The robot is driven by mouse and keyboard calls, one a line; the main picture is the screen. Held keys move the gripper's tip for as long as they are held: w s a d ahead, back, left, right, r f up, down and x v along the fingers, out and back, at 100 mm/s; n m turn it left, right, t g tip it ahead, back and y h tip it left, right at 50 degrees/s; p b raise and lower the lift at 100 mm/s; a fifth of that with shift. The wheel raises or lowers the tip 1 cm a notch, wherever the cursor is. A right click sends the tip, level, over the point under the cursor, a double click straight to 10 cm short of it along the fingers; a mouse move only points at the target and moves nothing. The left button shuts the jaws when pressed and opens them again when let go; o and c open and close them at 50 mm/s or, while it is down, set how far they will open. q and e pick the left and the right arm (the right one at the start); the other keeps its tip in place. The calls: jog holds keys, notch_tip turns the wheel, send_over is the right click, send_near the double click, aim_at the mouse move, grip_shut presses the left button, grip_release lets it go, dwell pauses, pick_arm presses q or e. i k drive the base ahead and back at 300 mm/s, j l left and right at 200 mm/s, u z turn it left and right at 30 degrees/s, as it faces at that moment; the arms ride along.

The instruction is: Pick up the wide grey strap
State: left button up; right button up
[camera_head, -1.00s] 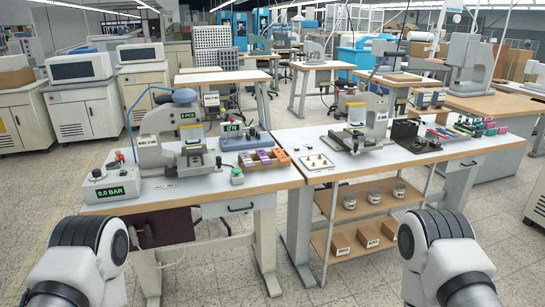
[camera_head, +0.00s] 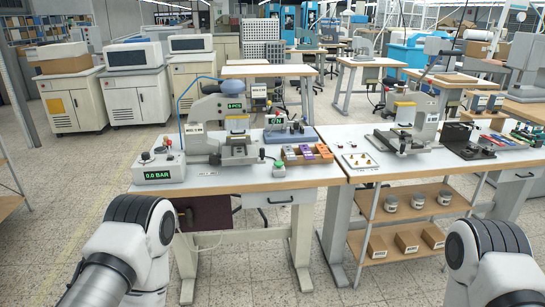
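I cannot make out a wide grey strap in the head view. Neither gripper is in view; only links of my two arms show at the bottom left and bottom right corners. A grey stamping press (camera_head: 209,112) stands on the left workbench (camera_head: 240,184). A second press (camera_head: 424,109) stands on the right workbench (camera_head: 395,168). A wooden tray (camera_head: 307,161) with purple and orange blocks lies at the right of the left bench.
A control box (camera_head: 158,170) reading 0.0 BAR sits at the left bench's left end. A white plate (camera_head: 372,165) with small brass pieces and a black fixture (camera_head: 466,143) are on the right bench. Open shelves below hold cans and boxes (camera_head: 407,241). Floor at left is clear.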

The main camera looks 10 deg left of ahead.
aim_at(291, 154)
jog(key=i+j+z, duration=0.1)
jog(key=z, duration=0.3)
jog(key=j+z, duration=0.2)
jog(key=z, duration=0.2)
jog(key=i+j+z, duration=0.1)
jog(key=z, duration=0.35)
jog(key=j+z, duration=0.25)
jog(key=z, duration=0.15)
